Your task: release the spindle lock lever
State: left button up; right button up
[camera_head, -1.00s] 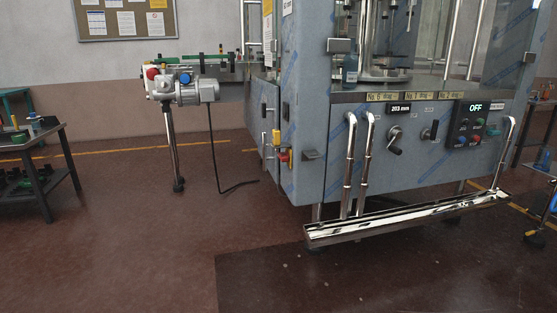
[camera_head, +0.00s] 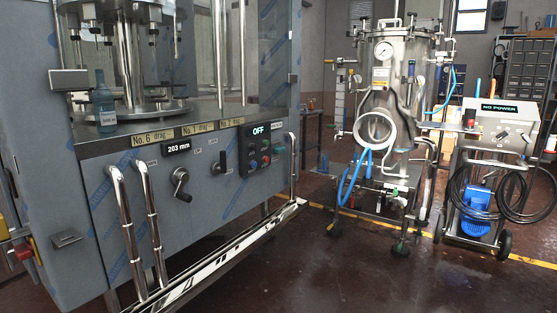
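The filling machine's front panel (camera_head: 110,180) stands at the left in the head view. A black lever (camera_head: 220,161) on a light plate sits mid-panel and points roughly upright. A crank handle (camera_head: 181,185) sits to its left, below the display reading 203 mm (camera_head: 177,148). The labels are too small to tell which of these is the spindle lock lever. A control box (camera_head: 260,150) to the right shows OFF above coloured buttons. Neither of my grippers is in view.
Bent chrome pipes (camera_head: 153,225) and a long drip tray (camera_head: 230,252) stick out at the machine's front. A steel tank on a wheeled frame (camera_head: 408,75) and a cart marked NO POWER (camera_head: 497,125) stand to the right. Open floor (camera_head: 345,275) lies between.

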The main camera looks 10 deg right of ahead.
aim_at(223, 169)
jog(key=i+l, duration=0.3)
jog(key=i, duration=0.15)
jog(key=i+l+z, duration=0.1)
jog(key=i+l, duration=0.15)
jog(key=i, duration=0.2)
jog(key=i+l, duration=0.25)
jog(key=i, duration=0.2)
jog(key=i+l, duration=0.25)
jog(key=i, duration=0.2)
jog(key=i+l+z, duration=0.1)
jog(key=i+l, duration=0.15)
jog(key=i, duration=0.25)
